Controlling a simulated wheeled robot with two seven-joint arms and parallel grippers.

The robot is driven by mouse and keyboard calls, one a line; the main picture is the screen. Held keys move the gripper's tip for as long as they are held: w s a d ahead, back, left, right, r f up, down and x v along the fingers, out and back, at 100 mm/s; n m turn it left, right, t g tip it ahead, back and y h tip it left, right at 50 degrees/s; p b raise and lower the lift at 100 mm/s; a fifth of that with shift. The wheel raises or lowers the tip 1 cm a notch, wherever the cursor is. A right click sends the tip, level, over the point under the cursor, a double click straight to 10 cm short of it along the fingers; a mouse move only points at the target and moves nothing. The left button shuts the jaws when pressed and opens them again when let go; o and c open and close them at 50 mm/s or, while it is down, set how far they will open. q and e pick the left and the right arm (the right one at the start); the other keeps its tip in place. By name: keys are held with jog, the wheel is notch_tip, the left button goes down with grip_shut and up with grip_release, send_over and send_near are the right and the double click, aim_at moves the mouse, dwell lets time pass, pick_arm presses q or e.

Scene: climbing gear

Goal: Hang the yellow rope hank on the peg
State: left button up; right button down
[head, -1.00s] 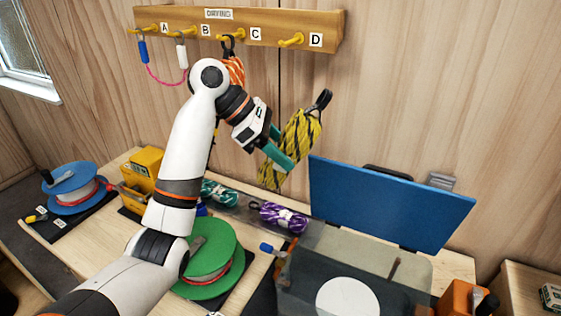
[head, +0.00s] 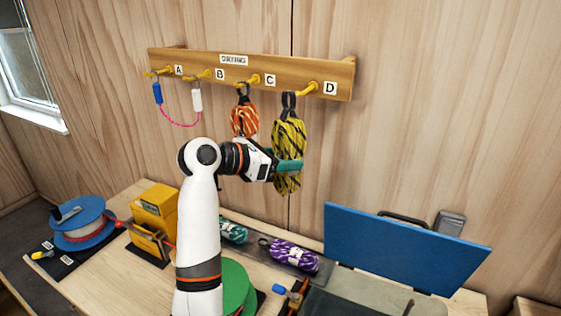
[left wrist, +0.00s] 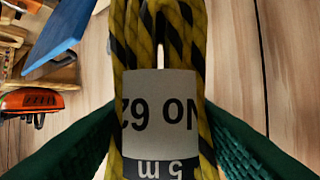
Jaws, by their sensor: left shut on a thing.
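The yellow and black rope hank (head: 289,140) hangs upright in my left gripper (head: 288,166), in front of the wall. The gripper is shut on the hank's lower middle. In the left wrist view, green fingers flank the hank's strands (left wrist: 185,40) and its white label (left wrist: 160,110). The hank's black loop (head: 289,104) points up and meets the tip of the yellow peg by label D (head: 309,88). I cannot tell whether the loop is around that peg or only in front of it. My right gripper is not in view.
An orange hank (head: 244,119) hangs on the peg by C, close to the left. A pink cord (head: 177,122) with blue and white ends hangs from the pegs by A and B. Below are a raised blue lid (head: 400,235), purple hank (head: 294,255) and teal hank (head: 233,231).

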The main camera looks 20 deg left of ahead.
pick_arm(q)
jog(key=shift+w, duration=0.85)
jog(key=shift+w+d+f, duration=0.1)
jog(key=shift+w+d, duration=0.15)
jog(key=shift+w, duration=0.45)
jog(key=w, duration=0.3)
jog(key=w+d+f, duration=0.1)
jog(key=w, duration=0.1)
jog(key=shift+w+f, duration=0.1)
jog(key=shift+w, duration=0.15)
jog(key=o, duration=1.6)
jog(key=shift+f, duration=0.15)
